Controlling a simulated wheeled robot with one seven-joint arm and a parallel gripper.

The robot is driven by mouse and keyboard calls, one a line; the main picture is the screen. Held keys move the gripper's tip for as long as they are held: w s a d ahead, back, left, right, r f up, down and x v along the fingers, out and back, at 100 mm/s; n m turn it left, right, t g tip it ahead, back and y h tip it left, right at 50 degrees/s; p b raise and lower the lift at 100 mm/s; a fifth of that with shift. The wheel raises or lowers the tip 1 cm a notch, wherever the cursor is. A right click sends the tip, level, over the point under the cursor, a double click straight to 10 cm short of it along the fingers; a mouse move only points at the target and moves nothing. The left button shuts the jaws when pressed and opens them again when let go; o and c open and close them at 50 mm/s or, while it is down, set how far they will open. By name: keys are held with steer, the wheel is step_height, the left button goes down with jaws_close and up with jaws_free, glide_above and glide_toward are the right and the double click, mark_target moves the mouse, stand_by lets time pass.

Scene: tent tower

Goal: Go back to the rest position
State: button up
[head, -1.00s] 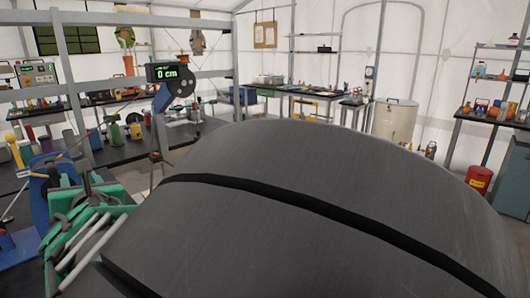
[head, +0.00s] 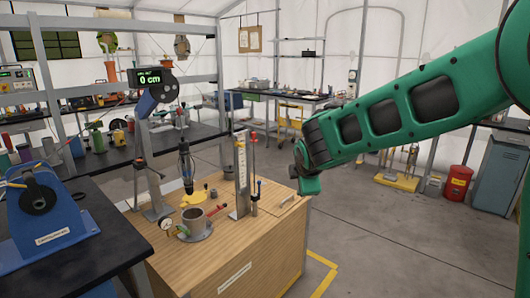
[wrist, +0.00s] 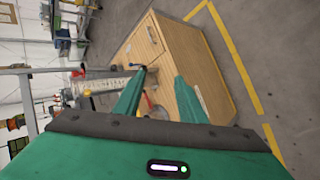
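My green arm (head: 400,115) reaches in from the right in the head view, with its near end (head: 310,155) above the right edge of a wooden cabinet (head: 230,265). I cannot make out the fingers there. In the wrist view my gripper (wrist: 158,92) shows two green fingers spread apart with nothing between them. The wooden cabinet (wrist: 165,60) appears beyond the fingers, tilted in the picture.
On the cabinet stand a grey pot (head: 195,222) and an upright scale (head: 242,175). A blue machine (head: 45,215) sits on the dark bench at left. A red bin (head: 457,183) stands at right. Grey floor (head: 400,245) is clear in front.

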steer(key=s+d+f+m+g+h, duration=0.1)
steer(key=s+d+f+m+g, duration=0.1)
steer(key=s+d+m, duration=0.75)
steer(key=s+d+f+m+g, duration=0.1)
steer(key=s+d+m+g, duration=0.15)
steer(key=s+d, duration=0.75)
steer(key=s+d+f+m+g, duration=0.1)
steer(key=s+d+m, duration=0.2)
steer(key=s, duration=0.5)
steer(key=s+d+f+m+g, duration=0.1)
steer(key=s+d+m+g, duration=0.1)
steer(key=s+d+m, duration=0.2)
steer(key=s+d+f+m+g+y, duration=0.1)
steer(key=s+m, duration=0.5)
steer(key=s, duration=0.6)
steer(key=shift+d+m+g, duration=0.3)
steer(key=shift+d+g, duration=0.25)
steer(key=shift+d, duration=0.7)
steer(key=shift+w+f, duration=0.3)
steer(key=shift+w, duration=0.3)
